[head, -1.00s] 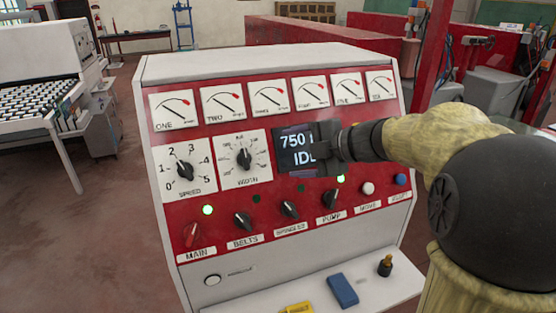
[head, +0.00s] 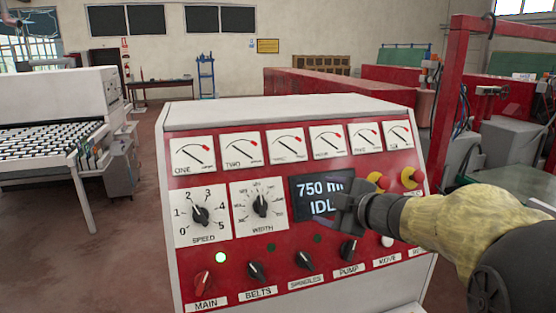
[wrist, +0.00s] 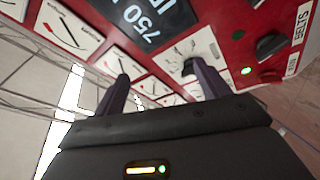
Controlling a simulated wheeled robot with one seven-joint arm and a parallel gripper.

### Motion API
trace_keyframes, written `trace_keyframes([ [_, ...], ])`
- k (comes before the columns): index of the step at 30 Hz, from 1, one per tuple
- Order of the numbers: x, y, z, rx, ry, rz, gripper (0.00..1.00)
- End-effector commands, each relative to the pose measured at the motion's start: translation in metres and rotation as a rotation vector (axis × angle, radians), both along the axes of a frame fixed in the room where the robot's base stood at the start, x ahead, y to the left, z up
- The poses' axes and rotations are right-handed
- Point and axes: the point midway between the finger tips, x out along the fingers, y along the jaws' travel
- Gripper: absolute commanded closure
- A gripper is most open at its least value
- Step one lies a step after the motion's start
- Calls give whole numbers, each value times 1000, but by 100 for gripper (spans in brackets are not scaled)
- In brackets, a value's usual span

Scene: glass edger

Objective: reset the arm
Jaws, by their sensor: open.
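My gripper (head: 345,208) is in front of the red control panel (head: 285,218), over the lower right corner of the dark display (head: 316,192). It hides the end of the text, which reads "750" and "IDL". In the wrist view the two fingers of my gripper (wrist: 160,76) stand apart with nothing between them. The display (wrist: 150,18) shows beyond them, rotated. I cannot tell how far the fingertips are from the panel. My forearm covers the panel's lower right part.
The MAIN lamp (head: 221,257) is green. A roller machine (head: 50,141) stands left, with open floor between.

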Motion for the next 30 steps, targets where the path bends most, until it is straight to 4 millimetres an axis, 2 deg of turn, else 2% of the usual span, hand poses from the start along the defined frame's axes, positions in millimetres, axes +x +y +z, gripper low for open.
trace_keyframes([
  [5, -1, -24, -48, 147, 139, -297, 25],
  [8, -11, -37, -82, 219, 248, -461, 25],
  [11, -31, -48, -120, 282, 378, -622, 25],
  [14, -60, -54, -160, 337, 525, -775, 25],
  [17, -97, -55, -200, 385, 689, -921, 25],
  [21, -158, -45, -248, 438, 936, -1105, 25],
  [25, -203, -32, -273, 469, 1112, -1217, 25],
  [27, -215, -28, -278, 478, 1160, -1246, 25],
  [30, -221, -26, -280, 481, 1183, -1259, 25],
])
